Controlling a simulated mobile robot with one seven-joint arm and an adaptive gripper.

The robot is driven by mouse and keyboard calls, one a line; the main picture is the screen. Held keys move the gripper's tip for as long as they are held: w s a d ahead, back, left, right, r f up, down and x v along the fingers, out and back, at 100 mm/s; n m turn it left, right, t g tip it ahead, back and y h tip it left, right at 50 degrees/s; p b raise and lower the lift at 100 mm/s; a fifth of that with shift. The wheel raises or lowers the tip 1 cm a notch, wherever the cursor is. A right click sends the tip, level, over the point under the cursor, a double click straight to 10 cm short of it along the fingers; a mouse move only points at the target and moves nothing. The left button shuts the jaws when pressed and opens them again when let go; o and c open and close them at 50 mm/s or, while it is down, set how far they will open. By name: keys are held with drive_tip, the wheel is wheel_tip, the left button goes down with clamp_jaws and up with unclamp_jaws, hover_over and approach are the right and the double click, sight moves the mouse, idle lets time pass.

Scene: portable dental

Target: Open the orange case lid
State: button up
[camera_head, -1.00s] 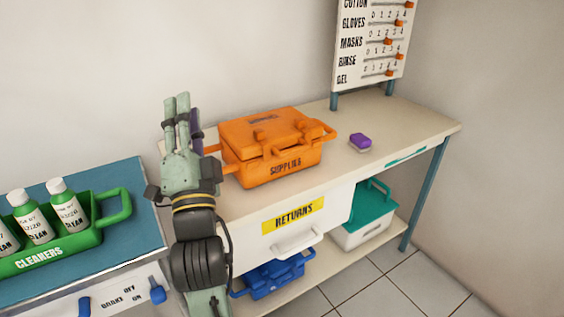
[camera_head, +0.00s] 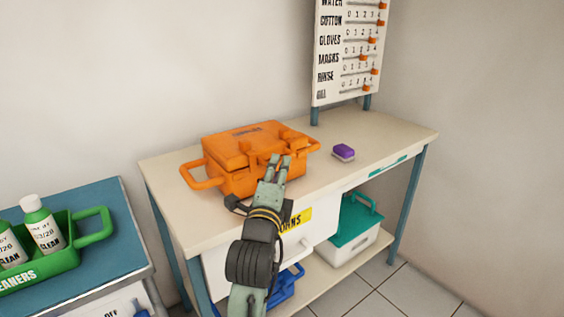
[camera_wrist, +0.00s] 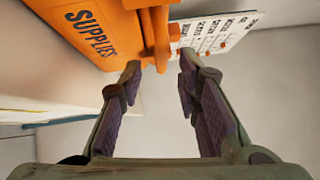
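The orange case (camera_head: 245,150) sits on the beige counter with its lid down and a handle at each side. Its front latches are partly hidden behind my gripper. My gripper (camera_head: 280,160) is in front of the case, with its fingertips near the front edge of the lid toward the right. In the wrist view, my gripper (camera_wrist: 160,72) has its fingers apart with nothing between them. An orange latch part of the case (camera_wrist: 155,40) lies just past the left fingertip; I cannot tell whether they touch.
The beige counter (camera_head: 390,133) has free room at right, around a purple block (camera_head: 343,152). A supply board (camera_head: 345,55) stands at the back. The returns drawer (camera_head: 325,222) is below, above a teal-lidded box (camera_head: 355,228). A green caddy (camera_head: 95,222) with bottles is at left.

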sight(259, 145)
drive_tip(key=p+x, duration=0.1)
drive_tip(key=x, duration=0.3)
drive_tip(key=shift+w+r, duration=0.1)
drive_tip(key=shift+w, duration=0.3)
clamp_jaws()
idle(0.5)
